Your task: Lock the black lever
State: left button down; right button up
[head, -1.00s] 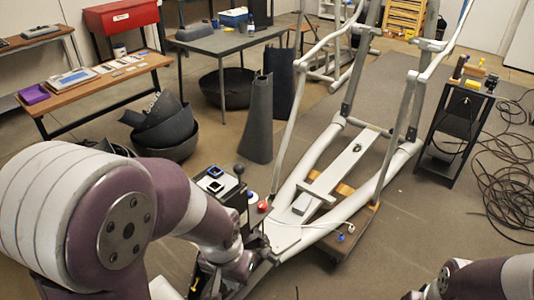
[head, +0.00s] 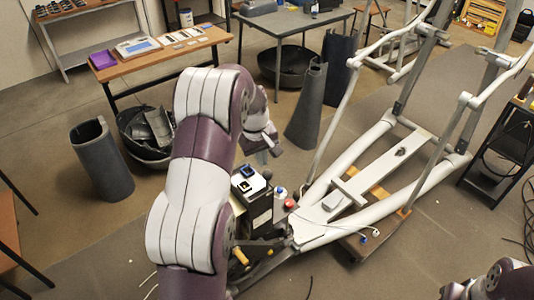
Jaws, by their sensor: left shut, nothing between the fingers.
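The black lever (head: 267,175), a short stick with a dark round knob, stands on the dark control box (head: 259,208) at the front end of the elliptical frame. My left gripper (head: 268,152) is shut and empty, above and just behind the lever in the picture. It seems apart from the lever, though the depth between them is hard to judge. The lever's lower part is hard to make out. Of my right arm, only a part shows at the bottom right corner; its fingers are not visible.
The white elliptical frame (head: 349,158) stretches back to the right. A red button (head: 290,204) sits beside the control box. Dark shells (head: 102,160) and a black tub stand at the left. A wooden bench (head: 165,52) and a grey table (head: 290,24) stand behind.

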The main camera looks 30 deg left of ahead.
pick_arm(q)
jog(key=w+a+r+n, duration=0.2)
jog(key=w+r+n, duration=0.1)
jog(key=shift+w+a+r, duration=0.1)
jog(key=shift+w+a, duration=0.05)
jog(key=shift+a, duration=0.2)
pick_arm(e)
jog(key=shift+s+r, duration=0.15)
jog(key=shift+r, duration=0.6)
pick_arm(q)
jog(key=p, duration=0.6)
send_near(267, 172)
jog(key=f, duration=0.6)
jog(key=shift+w+f, duration=0.2)
jog(key=shift+w, duration=0.2)
jog(key=shift+w+f, duration=0.1)
jog(key=shift+f, duration=0.15)
pick_arm(e)
notch_tip(267, 172, up, 6)
jog(key=shift+a+f, duration=0.1)
